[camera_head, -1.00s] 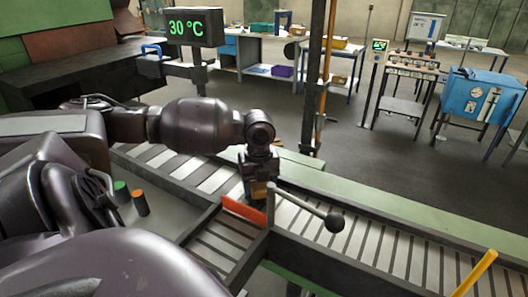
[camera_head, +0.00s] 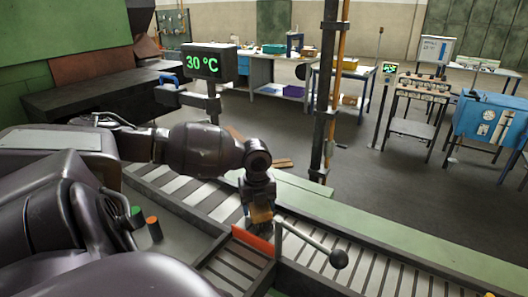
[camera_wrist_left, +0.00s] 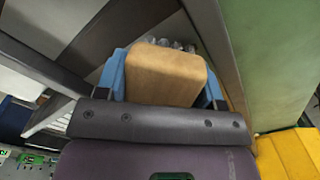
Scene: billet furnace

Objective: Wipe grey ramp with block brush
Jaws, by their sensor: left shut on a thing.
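My left gripper (camera_head: 261,212) is shut on the block brush, a tan wooden block (camera_wrist_left: 165,75) held between blue finger pads in the left wrist view. In the head view the block (camera_head: 262,215) shows small, low over the slatted conveyor, just behind an orange-red bar (camera_head: 252,240). A few pale bristle tufts show beyond the block in the wrist view. Grey slatted metal (camera_wrist_left: 105,55) lies beside the block there. I cannot tell which grey surface is the ramp, or whether the bristles touch it. My right gripper is not in view.
A lever with a black knob (camera_head: 339,258) sticks out right of the gripper. A green rail (camera_head: 400,240) runs along the conveyor's far side. A dark post (camera_head: 325,100) stands behind it. A 30 °C display (camera_head: 209,62) stands back left. Open floor lies beyond the rail.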

